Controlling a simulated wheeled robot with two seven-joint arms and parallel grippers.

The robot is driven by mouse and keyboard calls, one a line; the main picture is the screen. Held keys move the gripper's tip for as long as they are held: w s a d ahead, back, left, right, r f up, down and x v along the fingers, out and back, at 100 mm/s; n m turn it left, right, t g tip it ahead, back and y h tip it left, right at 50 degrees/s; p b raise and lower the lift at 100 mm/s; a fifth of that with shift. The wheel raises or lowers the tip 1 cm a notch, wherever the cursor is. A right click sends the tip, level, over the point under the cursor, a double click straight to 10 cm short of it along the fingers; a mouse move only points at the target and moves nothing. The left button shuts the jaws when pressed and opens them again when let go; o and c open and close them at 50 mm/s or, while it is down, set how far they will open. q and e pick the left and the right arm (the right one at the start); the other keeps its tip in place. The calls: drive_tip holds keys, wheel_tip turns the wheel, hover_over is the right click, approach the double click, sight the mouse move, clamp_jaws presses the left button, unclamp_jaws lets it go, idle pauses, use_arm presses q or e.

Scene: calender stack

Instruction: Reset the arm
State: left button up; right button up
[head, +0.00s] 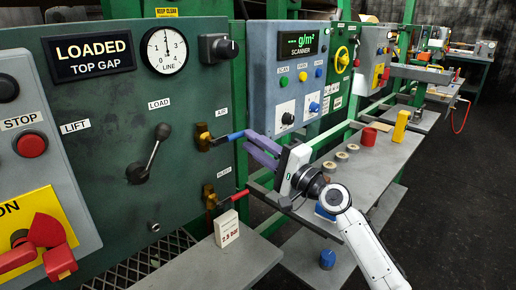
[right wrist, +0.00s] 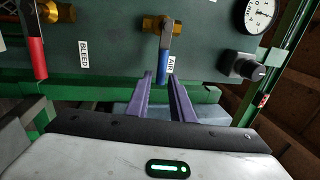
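My right gripper (head: 248,139) has purple fingers and reaches left toward the panel. Its fingertips are by the free end of the blue AIR valve handle (head: 227,137). In the right wrist view, the fingers (right wrist: 161,76) stand apart, with the blue handle (right wrist: 164,50) at the gap between their tips and dark space on both sides of it. Contact cannot be told. The handle sticks out from a brass valve. The red BLEED handle (head: 232,200) is below it, untouched. My left gripper is not in view.
The green panel carries a LOAD lever (head: 150,155), a LINE gauge (head: 164,51) and a LOADED sign (head: 93,54). A small white box (head: 227,228) stands on the grey shelf under BLEED. A grey bench (head: 385,155) with rings and a yellow block (head: 400,126) lies right. Dark floor is open at far right.

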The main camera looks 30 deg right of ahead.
drive_tip(key=shift+v, duration=0.9)
drive_tip(key=shift+a, duration=0.1)
drive_tip(key=s+a+f+n+g, duration=0.2)
drive_tip(key=s+a+f+n, duration=0.15)
drive_tip(key=f, duration=0.55)
drive_tip(key=s+a+f+n+g+h, duration=0.1)
drive_tip(key=s+a+f+n+g, duration=0.2)
drive_tip(key=f, duration=0.6)
drive_tip(key=s+a+f+n+g, duration=0.1)
drive_tip(key=s+a+f+n, duration=0.2)
drive_tip(key=f, duration=0.7)
drive_tip(key=s+a+f+n+g+h, duration=0.1)
drive_tip(key=s+a+f+n+g, duration=0.1)
drive_tip(key=s+f, duration=0.5)
drive_tip(key=s+a+f+n+g, duration=0.3)
drive_tip(key=s+a+f+n, duration=0.2)
drive_tip(key=s, duration=1)
wheel_tip(320, 180, down, 2)
drive_tip(key=shift+a+f+n+h, duration=0.2)
drive_tip(key=shift+a+n+h, duration=0.15)
drive_tip(key=shift+h, duration=0.05)
